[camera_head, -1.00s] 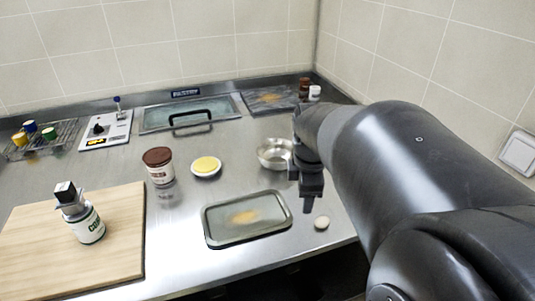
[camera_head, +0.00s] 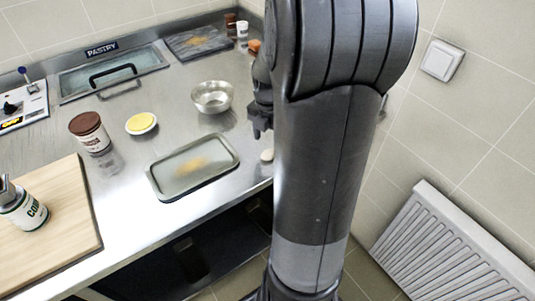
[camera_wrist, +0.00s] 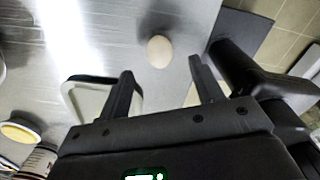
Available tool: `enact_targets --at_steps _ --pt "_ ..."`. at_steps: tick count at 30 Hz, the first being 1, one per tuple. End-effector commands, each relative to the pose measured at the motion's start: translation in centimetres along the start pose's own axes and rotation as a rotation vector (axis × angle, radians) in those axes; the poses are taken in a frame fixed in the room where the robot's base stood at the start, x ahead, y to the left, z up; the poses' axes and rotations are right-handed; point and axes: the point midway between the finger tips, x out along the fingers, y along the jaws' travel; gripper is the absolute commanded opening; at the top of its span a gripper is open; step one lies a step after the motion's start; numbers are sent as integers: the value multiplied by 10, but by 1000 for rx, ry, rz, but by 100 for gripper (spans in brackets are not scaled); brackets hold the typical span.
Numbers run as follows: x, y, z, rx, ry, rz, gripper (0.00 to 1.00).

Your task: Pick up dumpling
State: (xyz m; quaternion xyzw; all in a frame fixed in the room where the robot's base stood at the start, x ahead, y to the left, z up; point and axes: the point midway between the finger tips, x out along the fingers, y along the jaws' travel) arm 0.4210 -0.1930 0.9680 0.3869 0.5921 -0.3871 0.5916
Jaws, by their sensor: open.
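The dumpling (camera_head: 267,155) is a small pale, rounded lump on the steel counter, right of the metal tray and near the counter's edge. In the wrist view the dumpling (camera_wrist: 160,51) lies beyond the fingertips, roughly midway between them. My gripper (camera_wrist: 160,66) is open and empty, with a finger on each side of the view. In the head view my gripper (camera_head: 258,132) hangs above the counter close to the dumpling, partly hidden by my arm. I cannot tell its exact height above the counter.
A shallow metal tray (camera_head: 160,184) lies left of the dumpling. A steel bowl (camera_head: 212,97), a dish with yellow contents (camera_head: 141,123) and a brown-lidded jar (camera_head: 90,132) stand farther left. A cutting board (camera_head: 75,225) is at the left. The counter's front edge is close to the dumpling.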

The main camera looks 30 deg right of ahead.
Motion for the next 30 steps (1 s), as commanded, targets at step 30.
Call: enact_targets --at_steps 30 --pt "56 0 -2 2 0 1 38"
